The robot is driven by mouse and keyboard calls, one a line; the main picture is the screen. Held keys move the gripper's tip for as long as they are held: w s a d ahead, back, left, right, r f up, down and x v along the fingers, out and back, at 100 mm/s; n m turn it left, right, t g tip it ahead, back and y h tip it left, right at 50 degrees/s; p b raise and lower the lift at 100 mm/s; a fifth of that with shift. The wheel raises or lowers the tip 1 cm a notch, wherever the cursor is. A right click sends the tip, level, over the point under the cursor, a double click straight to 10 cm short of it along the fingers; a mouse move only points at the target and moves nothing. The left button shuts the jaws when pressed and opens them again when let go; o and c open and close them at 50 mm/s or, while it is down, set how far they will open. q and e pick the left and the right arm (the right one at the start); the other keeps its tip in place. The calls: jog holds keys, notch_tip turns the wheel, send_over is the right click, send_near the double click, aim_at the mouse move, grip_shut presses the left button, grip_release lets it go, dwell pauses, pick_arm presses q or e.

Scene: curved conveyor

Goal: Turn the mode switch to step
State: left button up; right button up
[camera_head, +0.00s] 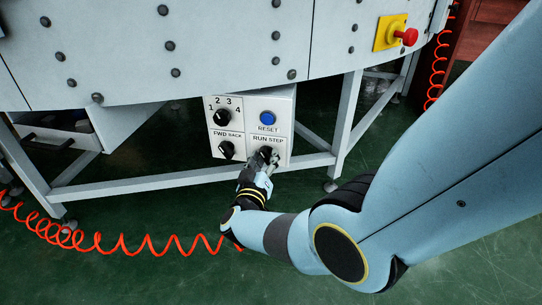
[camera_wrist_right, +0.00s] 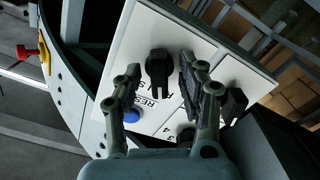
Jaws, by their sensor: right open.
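The mode switch is a black knob (camera_wrist_right: 158,68) under the RUN STEP label on a white control panel (camera_head: 240,137). In the head view my right gripper (camera_head: 268,160) is at the panel's lower right and covers much of this knob. In the right wrist view my right gripper (camera_wrist_right: 160,80) is open, with one finger on each side of the knob. Gaps show between the fingers and the knob in that view. I cannot tell for sure which label the knob points at. My left gripper is not in view.
The panel also carries a numbered selector knob (camera_head: 222,117), a blue RESET button (camera_head: 267,118) and a FWD/BACK knob (camera_head: 226,150). A red emergency stop (camera_head: 407,37) sits at upper right. A coiled red hose (camera_head: 120,245) lies on the green floor.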

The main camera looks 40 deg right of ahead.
jog(key=shift+w+d, duration=0.1)
grip_shut()
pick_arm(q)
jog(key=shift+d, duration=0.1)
